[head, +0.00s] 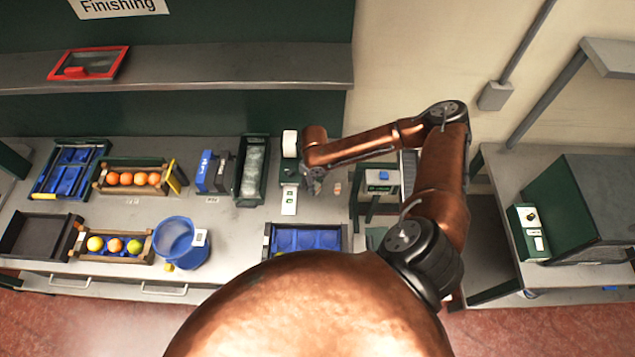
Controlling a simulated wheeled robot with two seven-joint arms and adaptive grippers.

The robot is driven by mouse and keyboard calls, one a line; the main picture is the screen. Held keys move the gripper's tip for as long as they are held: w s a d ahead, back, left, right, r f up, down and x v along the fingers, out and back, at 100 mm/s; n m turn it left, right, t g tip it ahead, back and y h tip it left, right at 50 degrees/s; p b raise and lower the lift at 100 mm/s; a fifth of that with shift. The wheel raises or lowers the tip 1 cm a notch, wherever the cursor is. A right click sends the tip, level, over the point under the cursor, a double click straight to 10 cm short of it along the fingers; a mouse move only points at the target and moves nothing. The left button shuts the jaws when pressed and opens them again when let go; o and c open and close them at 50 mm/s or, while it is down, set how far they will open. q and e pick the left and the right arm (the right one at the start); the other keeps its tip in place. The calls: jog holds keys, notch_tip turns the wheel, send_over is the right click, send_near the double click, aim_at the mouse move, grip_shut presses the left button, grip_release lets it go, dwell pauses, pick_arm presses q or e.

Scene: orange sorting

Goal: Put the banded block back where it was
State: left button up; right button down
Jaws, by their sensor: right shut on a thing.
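My right gripper (314,183) points down over the bench, just right of the small green device with a white roll. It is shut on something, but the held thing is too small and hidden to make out. A small pale piece with an orange band (337,188) shows on the bench just right of the gripper; I cannot tell whether it is the banded block. My left gripper is out of view.
The green device (290,170) and a white card (289,201) stand close left of the gripper. A dark green bin (240,187), a blue bucket (171,238), orange racks (97,187) and a blue-lined tray (266,246) share the bench (225,222). A green-and-white device (382,191) stands right.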

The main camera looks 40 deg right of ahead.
jog(key=shift+s+d+n, duration=0.2)
jog(key=shift+d+n, duration=0.2)
jog(key=shift+n, duration=0.1)
jog(key=shift+f, duration=0.2)
notch_tip(320, 180, down, 6)
jog(key=b, duration=0.6)
jog(key=shift+r, duration=0.2)
jog(key=shift+w+p, duration=0.2)
jog(key=shift+p, duration=0.2)
jog(key=shift+f, duration=0.55)
dwell(0.9)
jog(key=c, duration=1.6)
grip_release()
